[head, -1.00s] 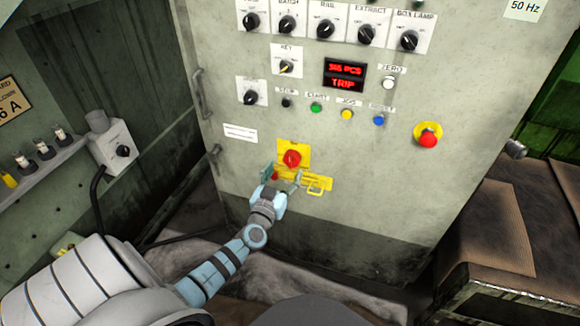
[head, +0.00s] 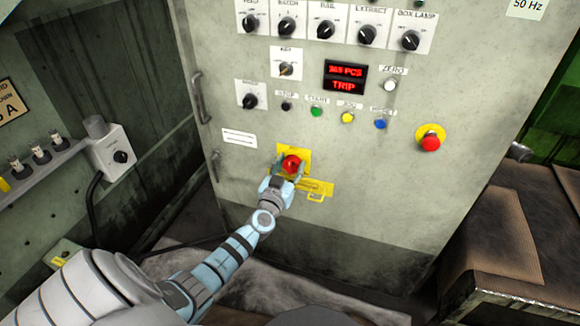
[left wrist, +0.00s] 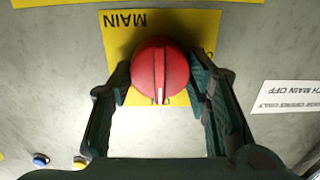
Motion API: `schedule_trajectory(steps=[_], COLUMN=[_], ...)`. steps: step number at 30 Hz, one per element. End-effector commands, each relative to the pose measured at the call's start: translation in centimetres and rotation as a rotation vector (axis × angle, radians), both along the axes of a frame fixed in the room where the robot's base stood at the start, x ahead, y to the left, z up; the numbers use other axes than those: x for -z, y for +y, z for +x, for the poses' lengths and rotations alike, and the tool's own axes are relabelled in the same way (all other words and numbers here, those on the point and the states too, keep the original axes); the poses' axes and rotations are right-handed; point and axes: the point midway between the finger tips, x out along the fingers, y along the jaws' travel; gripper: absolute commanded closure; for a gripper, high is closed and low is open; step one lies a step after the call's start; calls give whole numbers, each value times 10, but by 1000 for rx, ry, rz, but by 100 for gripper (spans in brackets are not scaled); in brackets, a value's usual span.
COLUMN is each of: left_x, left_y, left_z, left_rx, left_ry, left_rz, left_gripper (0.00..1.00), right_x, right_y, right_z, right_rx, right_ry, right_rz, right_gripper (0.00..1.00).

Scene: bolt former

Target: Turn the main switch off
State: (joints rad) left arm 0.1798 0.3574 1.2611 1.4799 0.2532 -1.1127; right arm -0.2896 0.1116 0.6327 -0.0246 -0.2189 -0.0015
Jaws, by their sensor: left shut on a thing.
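The main switch is a round red knob (head: 291,164) on a yellow plate (head: 307,152) low on the cabinet front. In the left wrist view the red knob (left wrist: 160,70) has a raised grip bar with a white mark, and its yellow plate (left wrist: 205,24) reads MAIN, upside down. My left gripper (head: 287,171) is at the knob, with its two fingers (left wrist: 160,85) one on each side of it, shut on it. My right gripper is not in view.
A yellow hasp plate (head: 318,187) sits just below the switch. A red emergency button (head: 431,143) is to the right. Coloured buttons, dials and a red display (head: 345,77) reading TRIP are above. A brown padded bench (head: 497,235) stands at right.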

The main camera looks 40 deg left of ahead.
Motion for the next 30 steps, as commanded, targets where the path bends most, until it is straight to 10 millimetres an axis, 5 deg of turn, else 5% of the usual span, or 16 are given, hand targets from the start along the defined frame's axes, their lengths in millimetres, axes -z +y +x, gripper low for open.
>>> schedule_trajectory(steps=[14,30], left_x=[0,1], left_y=[1,3], left_z=[0,-1], left_rx=[0,-1], left_ry=[-52,-214], left_rz=[-151,-614], left_gripper=[84,84], right_x=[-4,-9], right_y=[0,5], right_z=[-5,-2], right_rx=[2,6], right_ry=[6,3], right_rz=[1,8], right_gripper=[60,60])
